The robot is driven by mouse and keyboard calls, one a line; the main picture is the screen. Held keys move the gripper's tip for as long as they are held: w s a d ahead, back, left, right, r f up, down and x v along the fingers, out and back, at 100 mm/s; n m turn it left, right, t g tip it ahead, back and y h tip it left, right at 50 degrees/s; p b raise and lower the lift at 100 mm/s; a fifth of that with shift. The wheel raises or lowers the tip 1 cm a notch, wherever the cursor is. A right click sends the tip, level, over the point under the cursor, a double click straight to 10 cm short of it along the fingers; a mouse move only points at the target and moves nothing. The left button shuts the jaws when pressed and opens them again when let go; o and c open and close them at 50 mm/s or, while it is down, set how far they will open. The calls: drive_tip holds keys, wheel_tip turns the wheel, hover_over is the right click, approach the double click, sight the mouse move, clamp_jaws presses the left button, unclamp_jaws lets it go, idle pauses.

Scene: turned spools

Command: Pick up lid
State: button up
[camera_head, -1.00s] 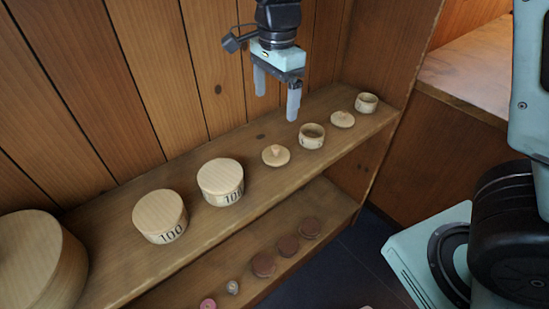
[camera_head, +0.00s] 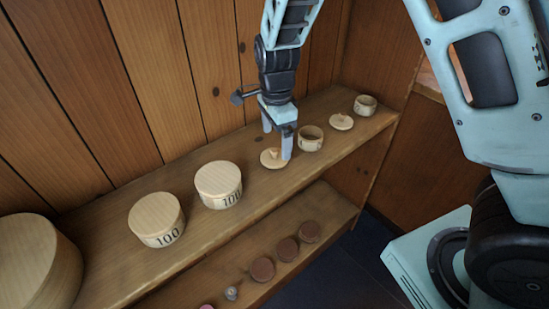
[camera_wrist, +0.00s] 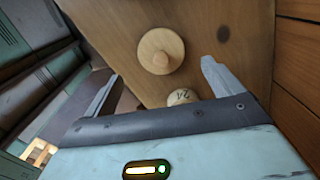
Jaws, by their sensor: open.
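A round pale wooden lid with a small knob (camera_head: 268,162) lies flat on the upper shelf. A second knobbed lid (camera_head: 341,122) lies farther right on that shelf. My gripper (camera_head: 278,143) is open and empty, pointing down above the nearer lid; one finger hides part of it. In the wrist view, a knobbed lid (camera_wrist: 155,56) shows just beyond the space between the fingertips (camera_wrist: 161,72), with no finger seen touching it.
An open round box (camera_head: 311,139) stands right of the nearer lid, and a smaller one (camera_head: 366,105) farther right. Closed boxes marked 100 (camera_head: 219,186) (camera_head: 157,220) stand left. Dark discs (camera_head: 287,249) lie on the lower shelf. The plank wall is close behind.

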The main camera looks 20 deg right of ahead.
sight(275, 149)
wheel_tip(275, 149, down, 5)
drive_tip(key=shift+w+a, duration=0.1)
drive_tip(key=shift+a, duration=0.05)
drive_tip(key=c, duration=1.1)
